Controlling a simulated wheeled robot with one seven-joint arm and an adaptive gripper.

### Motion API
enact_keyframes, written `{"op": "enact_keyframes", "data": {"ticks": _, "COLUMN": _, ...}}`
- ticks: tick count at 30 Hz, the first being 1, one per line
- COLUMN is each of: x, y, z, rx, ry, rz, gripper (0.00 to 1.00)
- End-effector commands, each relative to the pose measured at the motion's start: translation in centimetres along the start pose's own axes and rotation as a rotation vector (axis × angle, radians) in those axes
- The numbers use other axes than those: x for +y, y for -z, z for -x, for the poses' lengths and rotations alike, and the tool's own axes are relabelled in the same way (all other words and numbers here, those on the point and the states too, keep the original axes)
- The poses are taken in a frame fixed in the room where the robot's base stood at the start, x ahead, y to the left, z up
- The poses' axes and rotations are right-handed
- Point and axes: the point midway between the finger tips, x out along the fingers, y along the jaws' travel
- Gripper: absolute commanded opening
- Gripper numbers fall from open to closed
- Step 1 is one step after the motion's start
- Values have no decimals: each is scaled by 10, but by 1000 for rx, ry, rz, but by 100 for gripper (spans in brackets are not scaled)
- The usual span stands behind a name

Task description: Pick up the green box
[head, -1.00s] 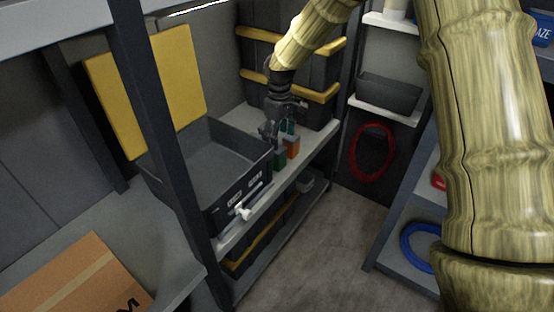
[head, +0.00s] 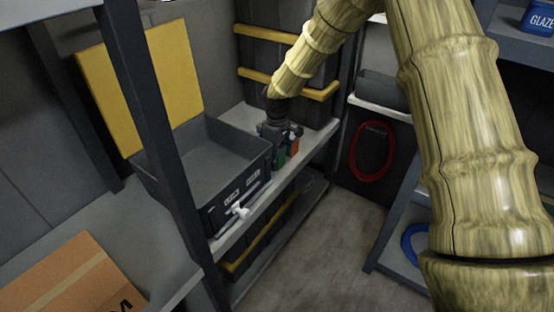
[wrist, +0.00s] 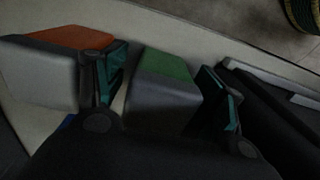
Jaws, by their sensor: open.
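The green box (head: 280,155) stands on the shelf beside the grey bin, partly hidden by my gripper (head: 284,141) in the head view. In the wrist view the green box (wrist: 165,78) shows a green top and a grey-looking side. My gripper (wrist: 165,68) is open, with one teal-padded finger on each side of the green box. Gaps seem to show between the pads and the box; contact cannot be told. An orange box (head: 294,145) stands right next to it; in the wrist view the orange box (wrist: 62,50) is just outside the left finger.
The grey bin (head: 205,160) with a white tap (head: 238,210) is left of the boxes. Dark crates with yellow rims (head: 262,78) stand behind. The shelf's front edge (head: 318,158) is close. A red hose ring (head: 371,152) hangs at right.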

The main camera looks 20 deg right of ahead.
Motion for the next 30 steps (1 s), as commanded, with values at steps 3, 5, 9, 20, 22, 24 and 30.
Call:
{"op": "enact_keyframes", "data": {"ticks": 3, "x": 0, "y": 0, "z": -9, "rx": 1, "ry": 0, "rz": 0, "gripper": 70}}
{"op": "enact_keyframes", "data": {"ticks": 5, "x": 0, "y": 0, "z": -9, "rx": 2, "ry": -1, "rz": 0, "gripper": 70}}
{"op": "enact_keyframes", "data": {"ticks": 9, "x": 0, "y": 0, "z": -8, "rx": 2, "ry": -1, "rz": 0, "gripper": 70}}
{"op": "enact_keyframes", "data": {"ticks": 20, "x": 0, "y": 0, "z": -8, "rx": 1, "ry": -1, "rz": -1, "gripper": 18}}
{"op": "enact_keyframes", "data": {"ticks": 22, "x": 0, "y": 0, "z": -8, "rx": 1, "ry": -1, "rz": -1, "gripper": 18}}
{"op": "enact_keyframes", "data": {"ticks": 24, "x": 0, "y": 0, "z": -8, "rx": 1, "ry": -1, "rz": -1, "gripper": 18}}
{"op": "enact_keyframes", "data": {"ticks": 30, "x": 1, "y": 0, "z": 5, "rx": 2, "ry": -2, "rz": -1, "gripper": 18}}
